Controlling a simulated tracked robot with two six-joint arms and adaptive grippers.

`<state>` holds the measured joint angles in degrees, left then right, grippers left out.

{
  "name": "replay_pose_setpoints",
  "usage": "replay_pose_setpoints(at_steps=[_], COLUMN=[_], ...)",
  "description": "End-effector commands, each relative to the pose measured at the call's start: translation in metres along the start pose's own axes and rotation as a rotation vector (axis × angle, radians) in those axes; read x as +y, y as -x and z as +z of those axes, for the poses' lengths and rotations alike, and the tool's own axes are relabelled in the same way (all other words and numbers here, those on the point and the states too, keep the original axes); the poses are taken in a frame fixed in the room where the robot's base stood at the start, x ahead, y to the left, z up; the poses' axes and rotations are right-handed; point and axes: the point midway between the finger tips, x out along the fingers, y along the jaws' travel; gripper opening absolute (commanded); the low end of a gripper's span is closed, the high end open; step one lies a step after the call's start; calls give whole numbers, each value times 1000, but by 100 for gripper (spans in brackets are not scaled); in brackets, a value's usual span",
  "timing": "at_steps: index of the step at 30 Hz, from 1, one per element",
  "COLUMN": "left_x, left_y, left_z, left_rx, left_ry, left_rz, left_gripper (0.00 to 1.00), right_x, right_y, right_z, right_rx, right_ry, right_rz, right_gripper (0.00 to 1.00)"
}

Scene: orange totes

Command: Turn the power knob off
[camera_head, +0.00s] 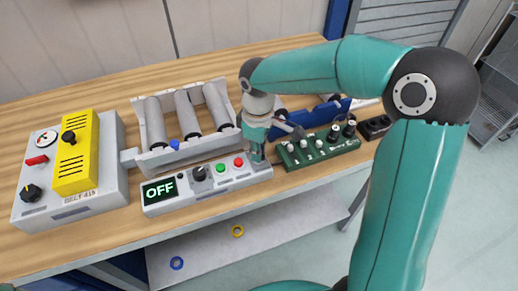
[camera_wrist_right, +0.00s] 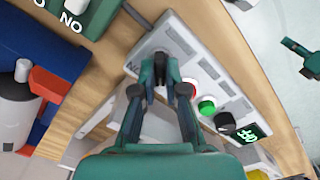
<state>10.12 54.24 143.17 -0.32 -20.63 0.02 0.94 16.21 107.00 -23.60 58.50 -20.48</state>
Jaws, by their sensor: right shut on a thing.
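A white control panel (camera_head: 222,183) lies along the table's front edge. Its display (camera_head: 160,191) reads OFF in green. My right gripper (camera_head: 254,155) points down at the panel's right end. In the right wrist view the right gripper (camera_wrist_right: 160,72) is shut on a dark knob (camera_wrist_right: 160,54), mostly hidden between the fingertips. The panel also shows there (camera_wrist_right: 206,75). My left gripper (camera_wrist_right: 298,58) appears at the right of that view, away from the panel, fingers apart.
A grey box with a yellow cover (camera_head: 75,155) stands at left. A roller rack (camera_head: 160,157) lies behind the panel. A green switch board (camera_head: 317,153) sits close to its right. Rings lie on the lower shelf (camera_head: 205,258).

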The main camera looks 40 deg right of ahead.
Motion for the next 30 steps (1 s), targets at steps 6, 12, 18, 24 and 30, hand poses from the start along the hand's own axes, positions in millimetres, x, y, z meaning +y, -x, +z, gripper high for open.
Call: replay_pose_setpoints(at_steps=[6,12,18,24,30], left_x=[0,0,0,0,0], left_y=[0,0,0,0,0], left_z=[0,0,0,0,0], left_rx=[0,0,0,0,0], left_ry=[0,0,0,0,0], left_rz=[0,0,0,0,0], left_gripper=[0,0,0,0,0], right_x=[-2,-1,-1,0,0], right_y=[-3,-2,-1,13,49], right_z=[4,2,1,0,0], right_rx=[-17,-10,-6,-3,-1], right_ry=[4,2,1,0,1], right_rz=[-7,-4,-2,1,2], right_gripper=[18,36,36,36,36])
